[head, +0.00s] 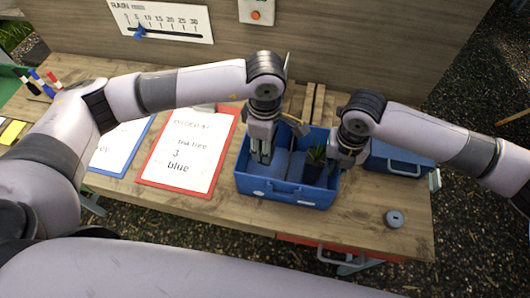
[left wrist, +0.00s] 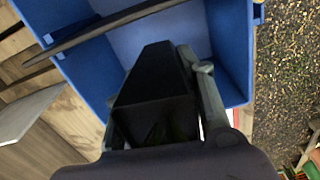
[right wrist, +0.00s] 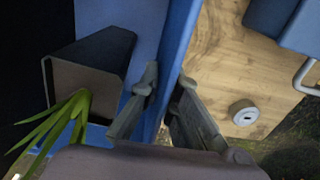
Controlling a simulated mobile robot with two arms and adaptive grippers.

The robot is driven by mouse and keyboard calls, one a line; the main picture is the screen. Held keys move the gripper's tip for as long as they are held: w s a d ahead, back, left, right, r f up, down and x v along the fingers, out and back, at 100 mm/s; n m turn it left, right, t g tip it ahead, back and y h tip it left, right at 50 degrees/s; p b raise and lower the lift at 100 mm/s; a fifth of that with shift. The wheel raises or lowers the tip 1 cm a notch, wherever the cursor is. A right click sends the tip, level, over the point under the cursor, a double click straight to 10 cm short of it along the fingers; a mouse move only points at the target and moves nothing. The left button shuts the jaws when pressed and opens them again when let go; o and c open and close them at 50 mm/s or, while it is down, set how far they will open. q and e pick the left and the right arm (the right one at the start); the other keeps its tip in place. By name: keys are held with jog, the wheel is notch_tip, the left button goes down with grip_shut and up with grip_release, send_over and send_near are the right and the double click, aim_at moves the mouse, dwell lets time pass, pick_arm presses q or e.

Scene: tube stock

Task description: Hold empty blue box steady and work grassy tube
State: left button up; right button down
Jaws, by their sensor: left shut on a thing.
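A blue box (head: 285,192) stands at the table's front edge with a dark tube (head: 312,168) with grassy leaves in its right part. The tube also shows in the right wrist view (right wrist: 90,65), its mouth facing the camera and green leaves (right wrist: 75,107) spilling out. My left gripper (head: 262,158) reaches into the box's left part. In the left wrist view it is shut on a black tapered tube (left wrist: 150,85) with faint green inside. My right gripper (head: 345,160) straddles the box's right wall (right wrist: 172,50), one finger on each side; I cannot tell whether it grips.
Another blue box (head: 400,165) with a handle stands at the right, partly behind my right arm. A grey round piece (head: 394,218) lies in front of it. A red-framed sign (head: 190,150) and a blue-framed sign (head: 118,145) lie left. Bare wood shows at the front right.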

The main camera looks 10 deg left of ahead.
jog(key=c, duration=1.7)
grip_release()
pick_arm(q)
notch_tip(320, 180, up, 4)
jog(key=shift+r, duration=0.1)
pick_arm(e)
jog(key=shift+r, duration=0.1)
notch_tip(320, 180, up, 12)
jog(key=shift+f, duration=0.1)
